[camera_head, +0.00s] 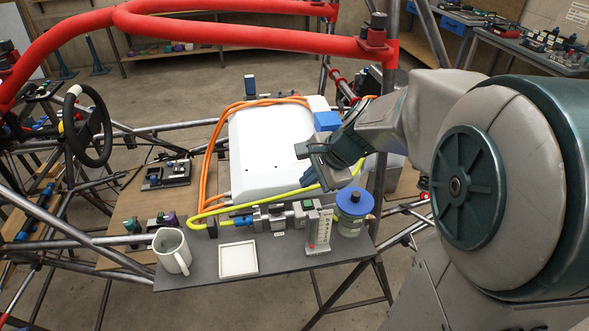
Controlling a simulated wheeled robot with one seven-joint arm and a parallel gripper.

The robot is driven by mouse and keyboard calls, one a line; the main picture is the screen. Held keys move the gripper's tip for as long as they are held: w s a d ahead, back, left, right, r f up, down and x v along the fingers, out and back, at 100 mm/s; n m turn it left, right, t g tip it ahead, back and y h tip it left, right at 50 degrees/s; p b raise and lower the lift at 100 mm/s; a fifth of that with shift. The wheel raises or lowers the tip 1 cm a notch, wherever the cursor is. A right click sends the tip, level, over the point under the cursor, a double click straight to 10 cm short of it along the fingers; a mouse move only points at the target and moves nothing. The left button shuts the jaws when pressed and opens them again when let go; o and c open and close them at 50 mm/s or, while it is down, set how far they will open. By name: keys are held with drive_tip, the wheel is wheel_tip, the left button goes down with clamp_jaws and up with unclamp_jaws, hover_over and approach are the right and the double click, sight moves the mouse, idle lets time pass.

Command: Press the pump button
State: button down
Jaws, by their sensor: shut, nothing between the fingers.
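No part in view can be told for certain to be the pump button. A row of small pump-like fittings (270,216) lies on the grey shelf (205,278), with a blue part at its left end and a small green part (307,204) at its right. A clear jar with a blue lid (355,202) stands to the right of it. My gripper (311,172) is shut and empty. In the picture it overlaps the right side of the white box (262,150), above and behind the fittings; its height and any contact cannot be told.
A white mug (172,251), a square white tray (238,260) and an upright white gauge (319,232) stand along the shelf's front. Orange cables (207,160) and a yellow hose (240,205) run round the box. Red and grey chassis tubes surround the shelf.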

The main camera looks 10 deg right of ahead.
sight(310, 204)
drive_tip(key=w+m, duration=0.1)
drive_tip(key=w+d+m, duration=0.1)
drive_tip(key=w, duration=0.1)
drive_tip(key=w+d+m+t, duration=0.1)
drive_tip(key=m, duration=0.1)
drive_tip(key=shift+w+f, duration=0.1)
drive_tip(key=shift+w, duration=0.15)
drive_tip(key=shift+f, duration=0.1)
wheel_tip(310, 204, down, 9)
drive_tip(key=b, duration=0.7)
drive_tip(key=shift+a+r+b, duration=0.1)
drive_tip(key=shift+r+b, duration=0.1)
drive_tip(key=shift+b, duration=0.2)
drive_tip(key=shift+f, duration=0.1)
idle(1.1)
drive_tip(key=shift+f+b, duration=0.3)
drive_tip(key=shift+b, duration=0.05)
